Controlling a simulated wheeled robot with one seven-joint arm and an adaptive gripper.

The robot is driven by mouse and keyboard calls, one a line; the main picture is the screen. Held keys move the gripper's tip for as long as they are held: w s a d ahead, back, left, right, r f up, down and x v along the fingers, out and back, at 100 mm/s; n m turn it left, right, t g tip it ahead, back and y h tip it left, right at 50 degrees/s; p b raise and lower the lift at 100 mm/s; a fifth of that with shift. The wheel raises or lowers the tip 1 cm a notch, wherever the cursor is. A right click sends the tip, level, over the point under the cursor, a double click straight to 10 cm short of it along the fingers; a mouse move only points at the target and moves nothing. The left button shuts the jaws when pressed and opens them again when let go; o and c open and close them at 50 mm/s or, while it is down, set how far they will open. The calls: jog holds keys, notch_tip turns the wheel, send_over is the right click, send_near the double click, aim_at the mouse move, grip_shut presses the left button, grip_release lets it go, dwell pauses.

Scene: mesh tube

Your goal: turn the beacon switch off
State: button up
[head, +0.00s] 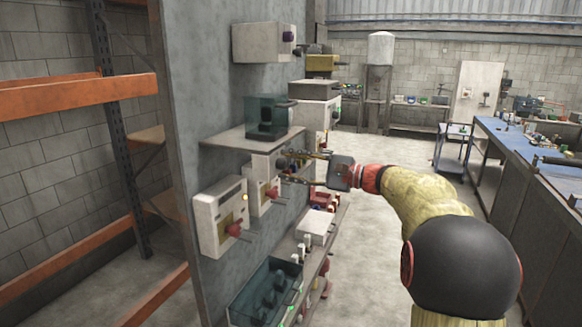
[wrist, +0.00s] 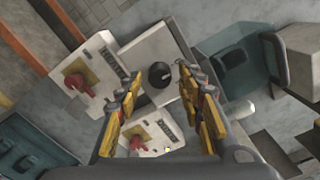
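Two pale switch boxes with red knobs hang on the grey wall panel: a left box (head: 208,222) and a smaller box (head: 257,200) to its right. In the wrist view I see one red-knob box (wrist: 98,62) at upper left, another (wrist: 168,130) low between my fingers, and a pale box with a round black knob (wrist: 158,75) between them. No label is readable, so I cannot tell which is the beacon switch. My gripper (head: 287,166) is open and empty, its fingertips (wrist: 161,76) either side of the black knob, apparently not touching it.
A shelf (head: 225,139) bearing a dark clear bin (head: 266,118) juts out just above my gripper. A teal bin (head: 265,290) and a lower shelf are below. A pale box (head: 264,43) is higher up. The floor (head: 365,220) to the right is clear.

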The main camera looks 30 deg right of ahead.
dwell(0.3)
jog(key=v, duration=1.2)
